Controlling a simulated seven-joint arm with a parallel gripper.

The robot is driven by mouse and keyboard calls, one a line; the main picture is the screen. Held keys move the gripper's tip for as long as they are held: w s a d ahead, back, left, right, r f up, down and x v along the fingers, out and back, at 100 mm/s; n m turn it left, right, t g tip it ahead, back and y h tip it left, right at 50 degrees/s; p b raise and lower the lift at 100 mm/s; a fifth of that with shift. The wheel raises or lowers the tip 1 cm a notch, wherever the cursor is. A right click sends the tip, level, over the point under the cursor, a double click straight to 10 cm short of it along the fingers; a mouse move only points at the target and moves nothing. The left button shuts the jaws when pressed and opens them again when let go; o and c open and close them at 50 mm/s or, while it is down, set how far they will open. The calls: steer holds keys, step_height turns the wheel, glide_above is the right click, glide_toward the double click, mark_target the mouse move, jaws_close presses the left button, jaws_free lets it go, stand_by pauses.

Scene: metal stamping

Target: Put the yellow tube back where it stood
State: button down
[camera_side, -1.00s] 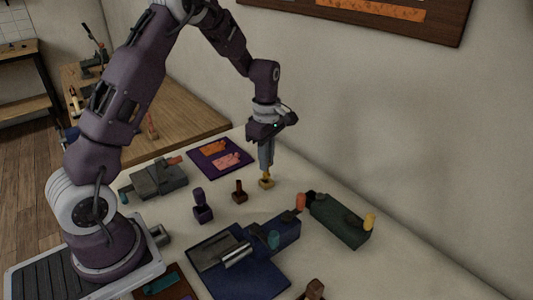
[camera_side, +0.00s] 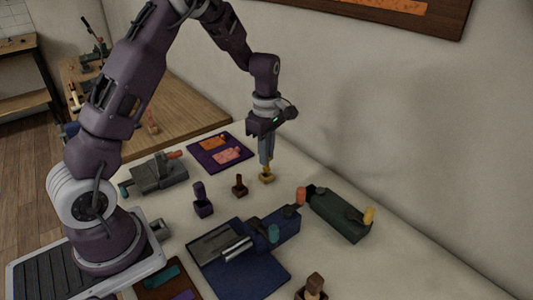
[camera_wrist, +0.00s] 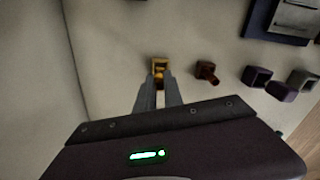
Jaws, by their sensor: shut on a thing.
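The yellow tube (camera_side: 267,176) is upright under my gripper (camera_side: 267,163), with a blockier lower end and a narrower upper part between the fingers. My gripper points down and is shut on that upper part. In the wrist view the yellow tube (camera_wrist: 158,69) shows just beyond the two grey fingertips (camera_wrist: 158,82), with its upper part partly hidden. Its lower end is at or very near the pale tabletop; I cannot tell whether it touches.
A small brown piece (camera_side: 239,185) and a purple one (camera_side: 203,200) stand to the left. A purple mat (camera_side: 207,162) lies behind. A green block (camera_side: 337,215) with a yellow cylinder (camera_side: 369,215) is at right. A blue machine (camera_side: 255,266) is in front. The wall is close behind.

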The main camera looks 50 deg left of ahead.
steer(key=shift+f, duration=0.1)
steer(key=shift+f, duration=0.5)
steer(key=shift+f, duration=0.1)
steer(key=shift+f, duration=0.4)
steer(key=shift+f, duration=0.25)
stand_by(0.3)
steer(key=c, duration=1.4)
jaws_free()
